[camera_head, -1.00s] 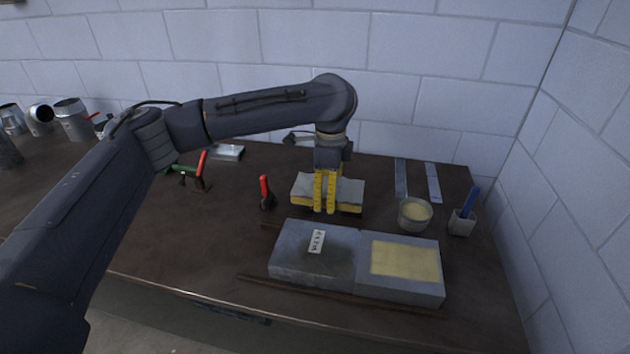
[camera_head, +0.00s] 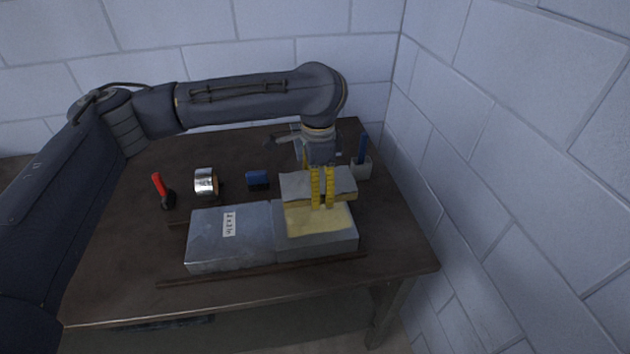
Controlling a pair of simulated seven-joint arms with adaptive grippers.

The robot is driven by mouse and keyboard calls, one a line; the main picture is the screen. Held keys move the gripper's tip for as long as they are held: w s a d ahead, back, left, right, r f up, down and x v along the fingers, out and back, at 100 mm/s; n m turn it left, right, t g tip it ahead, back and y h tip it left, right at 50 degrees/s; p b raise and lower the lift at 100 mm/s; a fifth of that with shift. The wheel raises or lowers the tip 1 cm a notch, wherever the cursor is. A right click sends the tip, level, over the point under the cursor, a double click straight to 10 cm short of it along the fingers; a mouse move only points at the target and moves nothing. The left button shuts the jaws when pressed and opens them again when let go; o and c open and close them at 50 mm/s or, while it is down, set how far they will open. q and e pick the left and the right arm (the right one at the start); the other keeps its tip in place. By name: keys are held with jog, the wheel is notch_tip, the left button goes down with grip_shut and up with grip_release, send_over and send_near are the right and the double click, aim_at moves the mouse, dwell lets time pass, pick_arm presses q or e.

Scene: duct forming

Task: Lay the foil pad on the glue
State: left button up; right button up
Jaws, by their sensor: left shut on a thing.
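The foil pad (camera_head: 295,183), grey on top with a yellow layer under it, is in my left gripper (camera_head: 323,204). The gripper's yellow fingers point down and are shut on the pad. The pad is over the back part of the glue (camera_head: 305,222), a pale yellow patch on top of the right half of the grey metal duct piece (camera_head: 288,243). I cannot tell whether the pad touches the glue; its back part is hidden. My right gripper is not in view.
A labelled grey duct section (camera_head: 215,252) adjoins on the left. A silver tape roll (camera_head: 206,180), a blue block (camera_head: 257,179) and a red-handled tool (camera_head: 160,187) lie behind it. A cup with a blue-handled brush (camera_head: 361,168) stands at the right. A wall rises beyond.

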aim_at(317, 217)
pick_arm(q)
jog(key=shift+f, duration=4.4)
jog(key=shift+f, duration=0.1)
jog(key=o, duration=1.2)
jog(key=shift+c, duration=0.2)
jog(key=shift+r, duration=6.05)
